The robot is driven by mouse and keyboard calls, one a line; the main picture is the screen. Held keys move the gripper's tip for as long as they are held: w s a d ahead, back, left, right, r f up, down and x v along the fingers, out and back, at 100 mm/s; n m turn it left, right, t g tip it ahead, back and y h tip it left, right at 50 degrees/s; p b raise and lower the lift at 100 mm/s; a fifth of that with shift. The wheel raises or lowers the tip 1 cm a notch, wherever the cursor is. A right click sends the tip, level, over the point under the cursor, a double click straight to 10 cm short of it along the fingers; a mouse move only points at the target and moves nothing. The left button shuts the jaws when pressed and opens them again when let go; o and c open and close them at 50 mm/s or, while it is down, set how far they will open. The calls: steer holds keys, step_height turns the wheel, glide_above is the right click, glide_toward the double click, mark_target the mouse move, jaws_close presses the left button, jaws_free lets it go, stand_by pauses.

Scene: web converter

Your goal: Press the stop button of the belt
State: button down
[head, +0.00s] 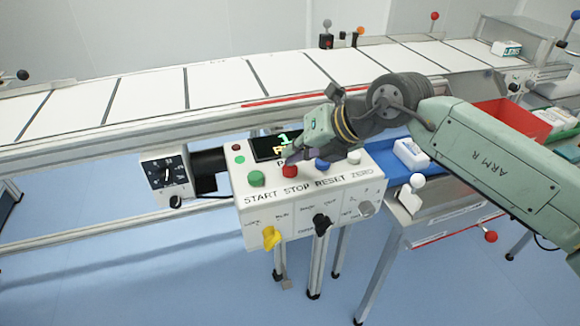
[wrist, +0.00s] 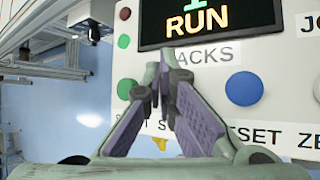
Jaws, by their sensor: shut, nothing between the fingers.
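The control box (head: 305,205) stands in front of the belt, with a row of buttons labelled START, STOP, RESET and ZERO. The red stop button (head: 290,171) sits between the green start button (head: 256,179) and the blue reset button (head: 322,165). My gripper (head: 292,157) is shut and empty, its tips over the panel close behind the red button. In the wrist view my gripper (wrist: 165,58) covers the red button, while the green button (wrist: 126,88) and blue button (wrist: 244,88) show either side. I cannot tell whether the fingers touch the panel. The display (wrist: 210,20) reads RUN.
The white belt (head: 215,85) runs behind the box. A dial box (head: 167,174) is at its left. Yellow (head: 271,237) and black (head: 321,224) knobs stick out of its front. A red bin (head: 513,118) and a blue tray (head: 385,160) lie to the right.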

steer(key=shift+f+b, duration=0.65)
steer(key=shift+b, duration=0.15)
stand_by(0.4)
stand_by(0.4)
steer(key=shift+r+p, duration=0.5)
steer(key=shift+r, duration=0.55)
steer(key=shift+r+p, duration=1.25)
steer(key=shift+r, duration=1.3)
